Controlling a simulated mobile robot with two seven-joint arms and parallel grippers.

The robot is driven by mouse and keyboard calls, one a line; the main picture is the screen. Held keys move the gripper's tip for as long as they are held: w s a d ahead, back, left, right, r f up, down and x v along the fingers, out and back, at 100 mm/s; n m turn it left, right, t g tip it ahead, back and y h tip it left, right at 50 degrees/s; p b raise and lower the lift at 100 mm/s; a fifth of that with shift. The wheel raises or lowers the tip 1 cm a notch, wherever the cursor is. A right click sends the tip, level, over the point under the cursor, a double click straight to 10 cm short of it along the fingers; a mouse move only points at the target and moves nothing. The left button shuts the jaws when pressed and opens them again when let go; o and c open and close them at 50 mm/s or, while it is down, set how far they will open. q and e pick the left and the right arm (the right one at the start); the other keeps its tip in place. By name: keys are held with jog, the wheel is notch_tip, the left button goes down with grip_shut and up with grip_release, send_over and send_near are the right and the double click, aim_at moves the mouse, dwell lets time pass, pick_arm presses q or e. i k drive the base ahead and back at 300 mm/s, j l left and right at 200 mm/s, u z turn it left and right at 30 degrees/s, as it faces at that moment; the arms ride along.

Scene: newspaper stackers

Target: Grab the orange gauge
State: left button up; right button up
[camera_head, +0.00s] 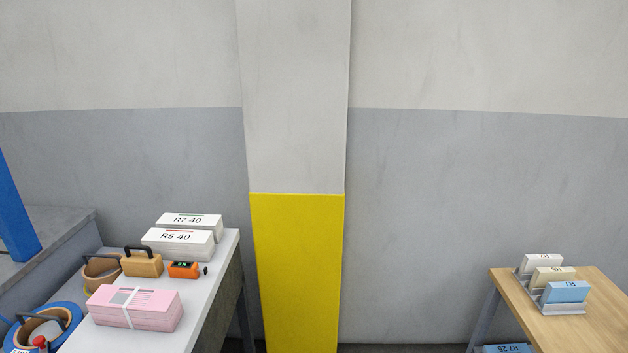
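The orange gauge (184,270) is a small orange box with a dark display showing green digits. It lies on the white-topped table (213,291) at the left, near the table's right edge. A small dark knob or tip sticks out at its right end. Neither of my grippers is in view.
White stacks marked R5 40 (178,243) and R7 40 (190,221) stand behind the gauge. A banded pink stack (137,308), tan block (143,265) and tape rolls (102,270) are close by. A wooden table (590,312) with a card rack stands right. A yellow-based pillar (297,270) stands between the tables.

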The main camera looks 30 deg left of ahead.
aim_at(186, 270)
jog(key=i+u, duration=0.15)
jog(key=u, duration=0.25)
jog(key=i+l+u, duration=0.1)
jog(key=u, duration=0.35)
jog(key=i+l+u, duration=0.1)
jog(key=u, duration=0.3)
jog(key=l+u, duration=0.25)
jog(key=u, duration=0.15)
jog(key=i+l+u, duration=0.1)
jog(key=u, duration=0.35)
jog(key=l+u, duration=0.4)
jog(key=i+l+u, duration=0.1)
jog(key=l+u, duration=0.55)
jog(key=u, duration=0.2)
